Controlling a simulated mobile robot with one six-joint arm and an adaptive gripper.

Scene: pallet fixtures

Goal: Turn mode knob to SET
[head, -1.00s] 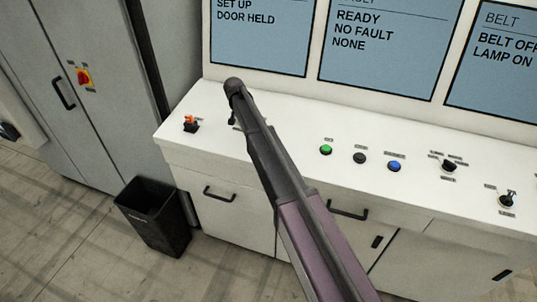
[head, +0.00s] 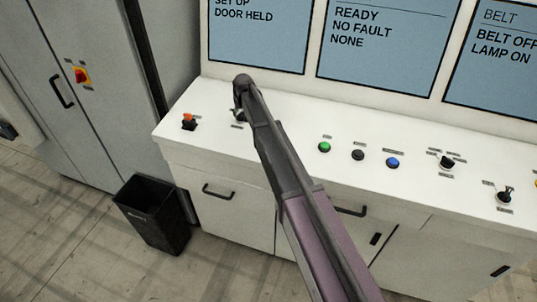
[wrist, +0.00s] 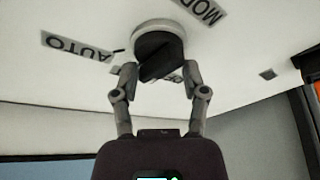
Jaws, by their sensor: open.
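The mode knob (wrist: 158,52) is a black knob on a round pale base, seen close in the wrist view. An AUTO label (wrist: 77,46) lies on its left and a MODE label (wrist: 203,10) at its upper right, both upside down. Another label behind the fingers is mostly hidden and I cannot read it. My gripper (wrist: 160,76) is open, with one finger on each side of the knob's lower part. I cannot tell whether the fingers touch it. In the head view my arm hides most of this spot.
The white console (head: 290,125) carries an orange-topped switch (head: 189,121) at left. A green button (head: 324,147), a black button (head: 358,155), a blue button (head: 392,162) and another black knob (head: 447,162) are at right. Screens stand behind; a black bin (head: 155,213) is on the floor.

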